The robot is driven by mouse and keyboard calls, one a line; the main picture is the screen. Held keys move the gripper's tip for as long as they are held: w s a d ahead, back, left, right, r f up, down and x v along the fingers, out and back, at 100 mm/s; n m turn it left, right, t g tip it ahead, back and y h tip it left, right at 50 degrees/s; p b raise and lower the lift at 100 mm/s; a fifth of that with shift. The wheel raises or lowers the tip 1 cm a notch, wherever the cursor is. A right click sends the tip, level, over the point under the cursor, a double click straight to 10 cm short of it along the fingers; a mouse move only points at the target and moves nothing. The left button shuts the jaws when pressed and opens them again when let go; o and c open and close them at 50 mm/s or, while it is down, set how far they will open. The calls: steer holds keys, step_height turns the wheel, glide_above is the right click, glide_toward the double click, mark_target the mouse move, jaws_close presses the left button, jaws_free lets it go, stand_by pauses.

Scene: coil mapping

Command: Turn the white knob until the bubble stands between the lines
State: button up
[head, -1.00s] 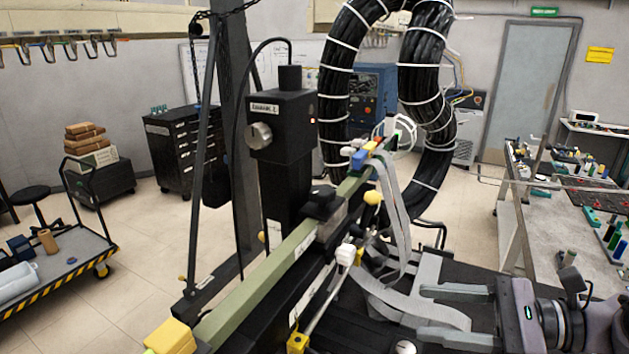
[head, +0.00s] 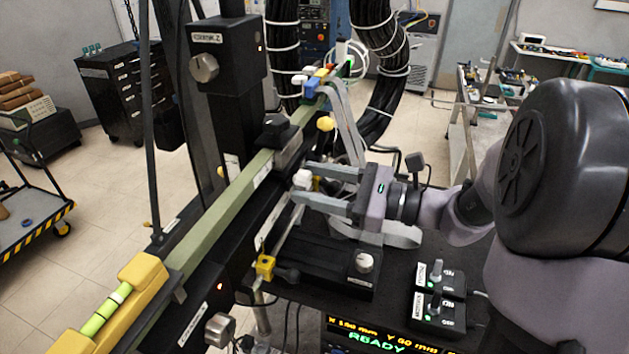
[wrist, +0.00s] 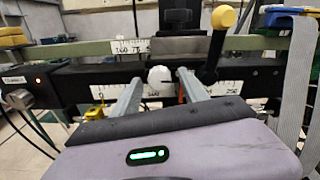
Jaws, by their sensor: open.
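The white knob (head: 302,180) sits on the side of the long rail in the head view. It also shows in the wrist view (wrist: 160,77). My gripper (head: 302,184) is open, with one finger on each side of the knob at the fingertips; in the wrist view, its fingers (wrist: 159,80) show gaps to the knob. The level vial (head: 106,311) is a yellow-green tube in a yellow holder (head: 145,272) at the rail's near left end.
A yellow ball-topped lever (wrist: 223,17) stands right of the knob, by grey ribbon cables (wrist: 296,85). Grey knobs sit on the black post (head: 204,68) and black base (head: 364,262). A switch box (head: 437,290) and a lit READY display (head: 390,338) are at the front.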

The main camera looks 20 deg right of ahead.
jaws_close()
steer(key=shift+f+b, duration=0.1)
steer(key=shift+b, duration=0.2)
steer(key=shift+f+n+b, duration=0.1)
steer(key=shift+n+b, duration=0.4)
steer(key=shift+b, duration=0.25)
steer(key=n+b, duration=0.2)
steer(key=b, duration=0.1)
steer(key=shift+f, duration=0.1)
steer(key=n+b, duration=0.2)
steer(key=b, duration=0.1)
steer(key=shift+w+r+n+b, duration=0.1)
steer(key=shift+r+n+b, duration=0.1)
steer(key=shift+n+b, duration=0.2)
steer(key=shift+r, duration=0.1)
